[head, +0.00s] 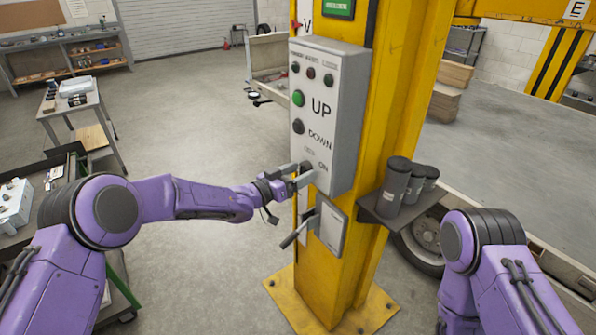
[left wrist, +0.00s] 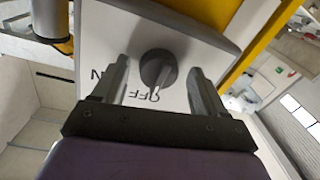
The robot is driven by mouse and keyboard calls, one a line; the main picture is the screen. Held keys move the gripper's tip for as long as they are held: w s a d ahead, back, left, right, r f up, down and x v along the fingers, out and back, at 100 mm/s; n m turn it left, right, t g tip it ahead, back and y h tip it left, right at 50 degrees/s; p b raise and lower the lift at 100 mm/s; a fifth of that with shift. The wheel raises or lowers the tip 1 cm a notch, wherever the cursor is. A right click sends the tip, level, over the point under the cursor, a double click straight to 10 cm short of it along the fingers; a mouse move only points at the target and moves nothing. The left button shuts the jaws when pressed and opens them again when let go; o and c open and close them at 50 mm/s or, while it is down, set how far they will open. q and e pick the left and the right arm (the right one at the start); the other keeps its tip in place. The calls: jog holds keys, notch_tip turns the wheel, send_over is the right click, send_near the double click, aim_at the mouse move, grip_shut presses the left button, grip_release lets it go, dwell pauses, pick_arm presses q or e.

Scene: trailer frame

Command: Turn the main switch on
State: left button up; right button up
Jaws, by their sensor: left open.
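The main switch is a dark rotary knob (left wrist: 158,70) low on the grey control box (head: 327,130). In the left wrist view its pointer lies toward the printed OFF, with part of the ON lettering to the left. In the head view my left gripper (head: 293,177) is at the lower part of the box and covers much of the knob. In the left wrist view my left gripper (left wrist: 157,85) is open, with one finger on each side of the knob and gaps between. My right gripper is not in view; only my right arm shows.
The box is fixed to a yellow post (head: 388,130). Below it are a smaller grey box with a lever (head: 296,231) and, to the right, a shelf (head: 402,212) with dark canisters (head: 394,180). A cart (head: 85,115) stands at left. The floor between is open.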

pick_arm(q)
jog(key=shift+s+r, duration=0.1)
jog(key=shift+c, duration=0.9)
jog(key=c, duration=0.9)
jog(key=shift+f+b, duration=0.2)
jog(key=shift+b, duration=0.35)
jog(key=shift+m+h+b, duration=0.5)
jog(key=shift+m+b, duration=5.7)
jog(key=shift+b, duration=2.45)
jog(key=o, duration=1.1)
jog(key=shift+a, duration=0.1)
